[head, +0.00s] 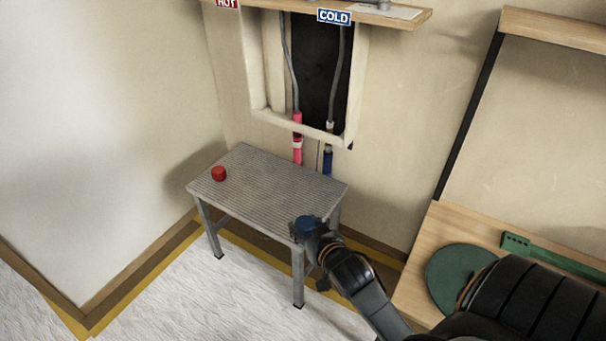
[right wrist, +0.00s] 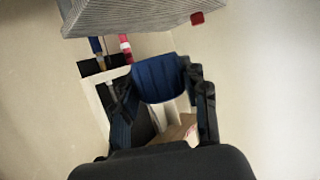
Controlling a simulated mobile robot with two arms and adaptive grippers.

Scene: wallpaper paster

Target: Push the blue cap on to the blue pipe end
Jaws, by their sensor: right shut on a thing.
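The blue cap (head: 304,224) is held in my right gripper (head: 312,237), above or beside the near right corner of the grey step table. In the right wrist view, the cap (right wrist: 160,78) sits between the fingers of the right gripper (right wrist: 165,92), which is shut on it. The blue pipe end (head: 328,162) hangs below the wall opening, behind the table, apart from the cap. It also shows small in the right wrist view (right wrist: 96,45). My left gripper is in no view.
A red cap (head: 218,174) stands on the left part of the grey step table (head: 265,190). A red pipe (head: 297,150) hangs left of the blue one. The wooden shelf (head: 400,14) carries a COLD sign (head: 334,16). A green disc (head: 458,272) lies at right.

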